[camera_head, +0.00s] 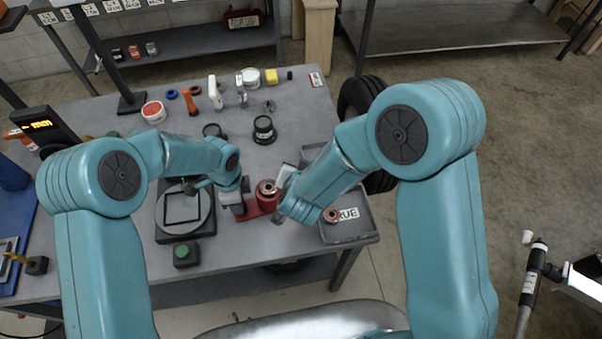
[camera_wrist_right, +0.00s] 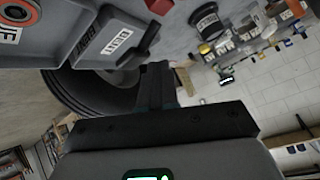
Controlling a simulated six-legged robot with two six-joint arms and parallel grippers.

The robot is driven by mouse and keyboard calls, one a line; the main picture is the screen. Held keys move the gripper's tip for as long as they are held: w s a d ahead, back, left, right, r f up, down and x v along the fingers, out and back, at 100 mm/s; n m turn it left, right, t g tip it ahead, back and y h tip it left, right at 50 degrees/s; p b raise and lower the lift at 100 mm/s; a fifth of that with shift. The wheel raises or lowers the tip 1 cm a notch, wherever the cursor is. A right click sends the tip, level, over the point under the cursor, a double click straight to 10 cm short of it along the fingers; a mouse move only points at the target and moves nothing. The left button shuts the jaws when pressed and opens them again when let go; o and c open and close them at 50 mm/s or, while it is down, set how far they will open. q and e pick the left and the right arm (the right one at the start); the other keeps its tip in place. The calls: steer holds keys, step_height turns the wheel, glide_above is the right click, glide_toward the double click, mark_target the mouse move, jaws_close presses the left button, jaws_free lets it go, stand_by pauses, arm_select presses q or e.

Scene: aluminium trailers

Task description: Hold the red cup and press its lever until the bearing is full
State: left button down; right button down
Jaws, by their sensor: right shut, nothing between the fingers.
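The red cup (camera_head: 266,189) stands upright near the table's front edge, with a red arm or base (camera_head: 254,210) reaching left from it. My left gripper (camera_head: 238,205) is at the left end of that red part. Its fingers are too small to show whether they grip it. My right gripper (camera_head: 281,212) is just right of the cup, close to it. In the right wrist view its fingers (camera_wrist_right: 180,84) are together and empty, and a red piece (camera_wrist_right: 158,5) shows at the top edge. A copper-coloured ring (camera_head: 331,214), possibly the bearing, lies in the grey tray (camera_head: 358,238).
A scale (camera_head: 184,215) and a green button (camera_head: 183,252) are left of the cup. A black pot (camera_head: 264,130) and several small containers stand farther back. A tyre (camera_head: 357,97) is beyond the table's right edge.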

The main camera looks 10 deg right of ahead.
steer(key=shift+d+f, duration=0.2)
steer(key=shift+f, duration=0.45)
steer(key=shift+d+f, duration=0.2)
steer(key=shift+f, duration=0.45)
stand_by(1.4)
steer(key=shift+r, duration=0.1)
steer(key=shift+a+r, duration=0.25)
steer(key=shift+r, duration=0.45)
steer(key=shift+a+r, duration=0.2)
steer(key=shift+r, duration=0.5)
steer(key=shift+s+a+r, duration=0.1)
steer(key=shift+a+r, duration=0.15)
steer(key=shift+r, duration=0.55)
steer(key=shift+w+a+r, duration=0.1)
steer(key=shift+a+r, duration=0.15)
steer(key=shift+r, duration=0.55)
steer(key=shift+s+a+r, duration=0.1)
steer(key=shift+a+r, duration=0.15)
steer(key=shift+r, duration=0.55)
stand_by(0.3)
steer(key=r, duration=0.2)
steer(key=a+r, duration=0.1)
steer(key=shift+s+r, duration=0.1)
steer(key=shift+r, duration=0.25)
